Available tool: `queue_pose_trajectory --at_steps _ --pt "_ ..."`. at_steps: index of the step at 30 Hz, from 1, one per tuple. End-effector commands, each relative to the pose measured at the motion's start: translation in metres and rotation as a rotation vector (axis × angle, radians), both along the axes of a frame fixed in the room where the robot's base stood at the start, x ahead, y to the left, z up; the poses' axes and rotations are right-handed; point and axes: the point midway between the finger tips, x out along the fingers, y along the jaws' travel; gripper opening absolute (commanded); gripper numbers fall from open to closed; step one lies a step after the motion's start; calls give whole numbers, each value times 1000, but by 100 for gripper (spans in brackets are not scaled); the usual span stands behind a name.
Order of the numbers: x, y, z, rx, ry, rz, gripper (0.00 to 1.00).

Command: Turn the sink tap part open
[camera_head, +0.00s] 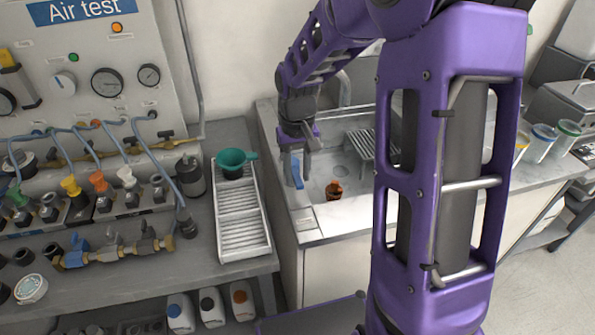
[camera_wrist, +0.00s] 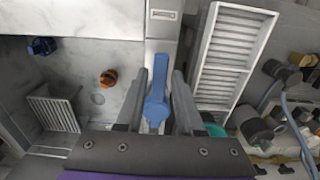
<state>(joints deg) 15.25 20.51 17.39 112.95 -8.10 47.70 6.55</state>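A blue lever, which looks like the sink tap handle, shows in the wrist view (camera_wrist: 157,100) between my gripper's fingers (camera_wrist: 159,74). Narrow gaps seem to show beside it near the fingertips, so the fingers look apart around it and not clamped. In the head view, the blue lever (camera_head: 297,171) stands at the left side of the sink counter (camera_head: 310,237), at my gripper (camera_head: 296,158). The tap's body and any contact deep between the fingers are hidden.
An orange-brown object (camera_head: 333,190) sits in the sink area, near a grey rack (camera_head: 362,145). A white ribbed tray (camera_head: 242,225) with a green cup (camera_head: 235,158) lies left of the sink. The air test panel (camera_head: 85,70) and hoses stand further left. A blue object (camera_wrist: 43,46) shows in the wrist view.

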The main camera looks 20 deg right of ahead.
Motion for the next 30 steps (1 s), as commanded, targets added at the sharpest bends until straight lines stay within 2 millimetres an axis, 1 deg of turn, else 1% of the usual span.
queue_pose_trajectory --at_steps 1,5,6,30 --pt "0 0 0 0 0 0 26" --pt "0 0 0 0 0 0 2" --pt "0 0 0 0 0 0 0" --pt "0 0 1 0 -1 0 0"
